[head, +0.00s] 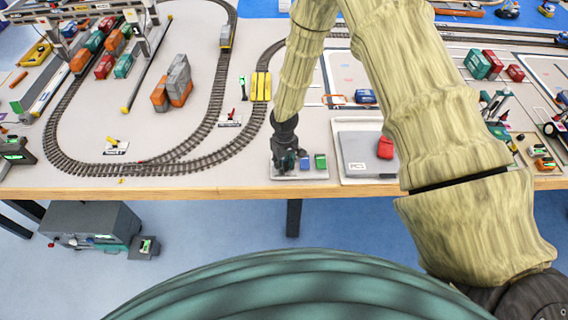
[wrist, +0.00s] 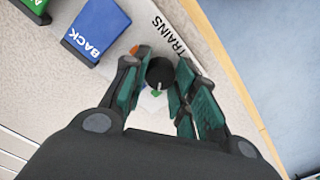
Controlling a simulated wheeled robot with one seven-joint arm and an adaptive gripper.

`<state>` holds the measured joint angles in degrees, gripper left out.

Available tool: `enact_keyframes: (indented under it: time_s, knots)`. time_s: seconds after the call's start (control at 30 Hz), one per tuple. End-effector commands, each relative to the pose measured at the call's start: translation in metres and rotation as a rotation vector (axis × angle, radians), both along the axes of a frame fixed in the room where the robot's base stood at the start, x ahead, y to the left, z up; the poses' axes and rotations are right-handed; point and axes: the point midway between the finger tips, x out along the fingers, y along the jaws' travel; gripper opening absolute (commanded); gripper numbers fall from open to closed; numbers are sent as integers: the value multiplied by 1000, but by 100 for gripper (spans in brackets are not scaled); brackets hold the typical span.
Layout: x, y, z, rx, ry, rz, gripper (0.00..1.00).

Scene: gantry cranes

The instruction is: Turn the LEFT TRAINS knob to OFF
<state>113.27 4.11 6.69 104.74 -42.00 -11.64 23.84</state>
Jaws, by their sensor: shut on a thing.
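The knob (wrist: 160,72) is round and black with a pale pointer line, in the wrist view beside the printed word TRAINS. The pointer line faces the lower edge of that view, toward a small green mark (wrist: 156,93). An orange mark (wrist: 134,49) lies at the upper left of the knob. My gripper (wrist: 158,80) has its teal fingers on both sides of the knob and is shut on it. In the head view my gripper (head: 287,162) points down at the left end of the small control panel (head: 300,177) and hides the knob there.
A blue BACK button (wrist: 95,30) and a green button (wrist: 37,8) sit beside the knob. The table's wooden front edge (head: 230,193) is close. Curved track (head: 215,157) lies left, and a grey case (head: 360,165) with a red object stands right.

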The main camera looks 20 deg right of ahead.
Motion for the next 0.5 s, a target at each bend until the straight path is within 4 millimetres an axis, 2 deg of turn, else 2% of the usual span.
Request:
enact_keyframes:
  time_s: [0.5]
  knots:
    - [0, -1, -1, -1, 0, 387, 4]
